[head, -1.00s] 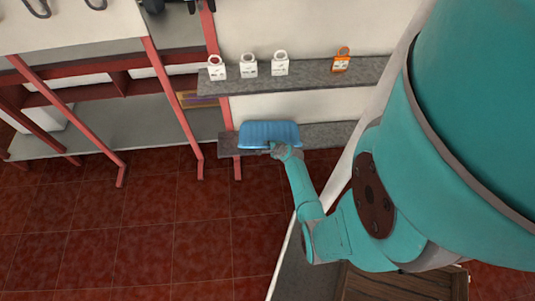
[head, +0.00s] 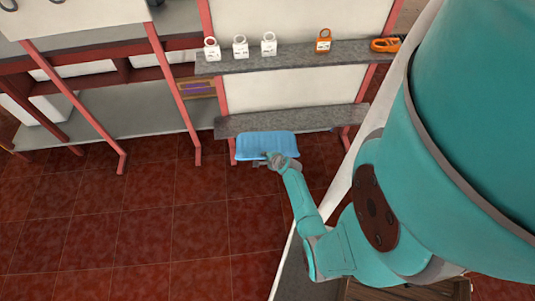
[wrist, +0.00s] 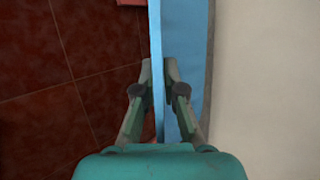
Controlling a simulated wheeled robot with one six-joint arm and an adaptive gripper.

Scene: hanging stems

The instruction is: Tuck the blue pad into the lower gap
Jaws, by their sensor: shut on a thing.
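The blue pad (head: 267,146) is a flat, ribbed slab held lengthwise along the front of the lower grey shelf (head: 300,120). In the head view it lies just below that shelf's front edge, and I cannot tell whether they touch. My gripper (head: 270,158) is shut on the pad's near edge. In the wrist view the pad (wrist: 172,60) is a blue strip between the fingertips of my gripper (wrist: 158,75). The open space between the lower shelf and the upper grey shelf (head: 290,58) shows a white back panel (head: 290,88).
The upper shelf bears several white padlocks (head: 240,47), an orange padlock (head: 323,41) and an orange clamp-like item (head: 385,45). Red posts (head: 222,95) frame the shelves. A workbench (head: 120,115) stands at the left. The red tiled floor (head: 140,220) is clear in front.

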